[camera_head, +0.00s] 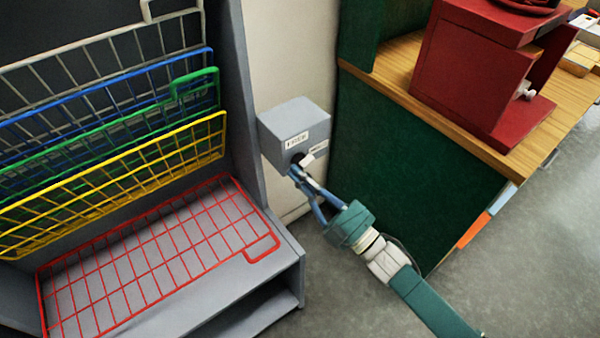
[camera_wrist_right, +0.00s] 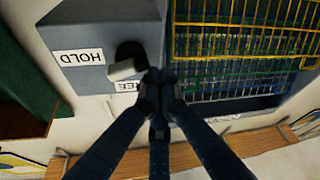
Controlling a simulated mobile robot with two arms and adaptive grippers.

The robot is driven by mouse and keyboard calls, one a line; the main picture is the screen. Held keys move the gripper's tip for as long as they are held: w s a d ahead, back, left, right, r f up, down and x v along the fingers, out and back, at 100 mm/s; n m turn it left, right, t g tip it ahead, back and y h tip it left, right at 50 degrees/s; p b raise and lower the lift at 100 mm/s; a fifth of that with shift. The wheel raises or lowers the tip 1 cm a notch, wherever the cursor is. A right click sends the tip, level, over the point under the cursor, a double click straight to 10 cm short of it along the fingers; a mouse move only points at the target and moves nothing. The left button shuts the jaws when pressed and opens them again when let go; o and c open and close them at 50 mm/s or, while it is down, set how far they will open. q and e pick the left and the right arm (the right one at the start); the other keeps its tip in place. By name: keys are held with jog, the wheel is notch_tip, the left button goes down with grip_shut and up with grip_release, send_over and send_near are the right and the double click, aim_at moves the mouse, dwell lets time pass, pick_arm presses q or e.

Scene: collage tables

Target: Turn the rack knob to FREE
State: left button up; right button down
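A grey box (camera_head: 293,125) is mounted beside the rack. It carries a FREE label (camera_head: 297,140) above a dark knob (camera_head: 298,159) and a second label, partly hidden, to the right. In the right wrist view the HOLD label (camera_wrist_right: 80,57) is clear, and the FREE label (camera_wrist_right: 128,86) is partly covered. The knob's pale pointer (camera_wrist_right: 124,70) lies between the two labels. My right gripper (camera_head: 298,174) is at the knob, its fingertips (camera_wrist_right: 160,76) close together beside the pointer. Whether they touch it I cannot tell. My left gripper is out of view.
The grey rack (camera_head: 228,80) with coloured wire grids, including a red one (camera_head: 150,255) lying low, stands left of the box. A green-sided wooden table (camera_head: 420,165) with a dark red stand (camera_head: 475,60) is at right. Grey floor (camera_head: 540,260) is open at lower right.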

jog(key=n+g, duration=0.1)
jog(key=n, duration=0.2)
jog(key=f+n+g, duration=0.1)
jog(key=n, duration=0.3)
jog(key=f+n+g, duration=0.1)
jog(key=n+g, duration=0.1)
jog(key=n, duration=0.2)
jog(key=shift+w+d+f+p, duration=0.15)
jog(key=shift+d+f+p, duration=0.1)
jog(key=shift+p, duration=0.1)
dwell(0.5)
jog(key=shift+w+d+f+n+g+h+p, duration=0.1)
jog(key=shift+f+n+g+h+p, duration=0.1)
jog(key=shift+n, duration=0.45)
jog(key=shift+w+d+f+n+g+h+p, duration=0.1)
jog(key=shift+n+p, duration=0.1)
jog(key=shift+n, duration=0.45)
dwell(1.6)
